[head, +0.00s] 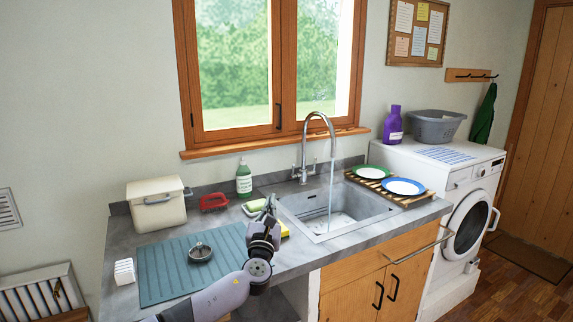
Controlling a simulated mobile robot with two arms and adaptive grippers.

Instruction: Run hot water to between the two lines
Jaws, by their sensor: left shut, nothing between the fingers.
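The sink basin (300,205) is set in the grey counter below the window. A chrome tap (306,140) with a tall curved spout stands behind it, with small handles (296,171) low on its body. A thin stream of water (332,185) falls from the spout into the basin. A shallow pale patch shows on the basin floor; the water level and any two lines are too small to make out. My left gripper (270,205) is shut and empty at the basin's left edge, seen partly end-on. My right gripper is out of view.
A yellow sponge (284,230), green-topped sponge (253,206), green bottle (244,179) and red brush (214,202) are near my left gripper. A teal mat (165,259) holds a metal plug-like piece (200,252). Plates (404,187) sit on a wooden rack right of the basin.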

